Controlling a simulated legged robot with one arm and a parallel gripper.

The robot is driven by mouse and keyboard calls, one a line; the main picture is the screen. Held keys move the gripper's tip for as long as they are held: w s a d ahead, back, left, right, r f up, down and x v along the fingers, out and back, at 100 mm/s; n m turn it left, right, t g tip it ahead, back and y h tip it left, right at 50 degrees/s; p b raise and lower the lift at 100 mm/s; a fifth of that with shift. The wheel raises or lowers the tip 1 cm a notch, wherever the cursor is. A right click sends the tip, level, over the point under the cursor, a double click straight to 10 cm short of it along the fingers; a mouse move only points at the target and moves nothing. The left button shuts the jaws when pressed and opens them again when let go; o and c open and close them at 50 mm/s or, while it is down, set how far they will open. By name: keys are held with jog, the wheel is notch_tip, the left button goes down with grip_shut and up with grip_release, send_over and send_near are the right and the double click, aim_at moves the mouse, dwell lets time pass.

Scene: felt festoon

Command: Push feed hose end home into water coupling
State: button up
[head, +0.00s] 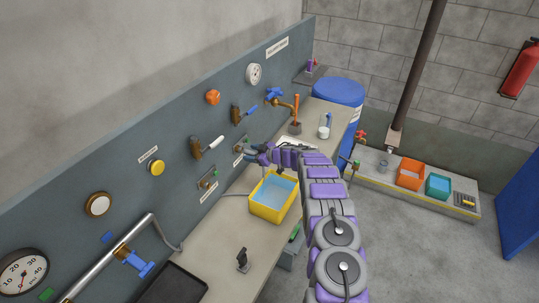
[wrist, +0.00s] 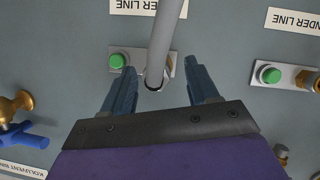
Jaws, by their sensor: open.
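In the wrist view a grey hose (wrist: 165,40) comes down from the top edge, and its dark-rimmed end (wrist: 154,86) lies over a metal coupling (wrist: 166,75) on a small plate with a green button (wrist: 117,61). How far the end sits in the coupling cannot be told. My gripper (wrist: 162,76) is open, with one blue-grey finger on each side of the hose end and gaps to both. In the head view my gripper (head: 252,153) is close to the panel beside a coupling plate (head: 238,150); the hose there is mostly hidden.
A second coupling plate (head: 207,184) is on the blue-grey panel (head: 180,120), with valves and gauges around it. A yellow tub of water (head: 260,213) stands on the bench below my arm. A brass tap (head: 286,104) and a blue barrel (head: 340,92) are farther back.

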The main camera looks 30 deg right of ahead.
jog(key=v, duration=1.6)
jog(key=shift+s+d, duration=0.2)
jog(key=shift+r, duration=0.1)
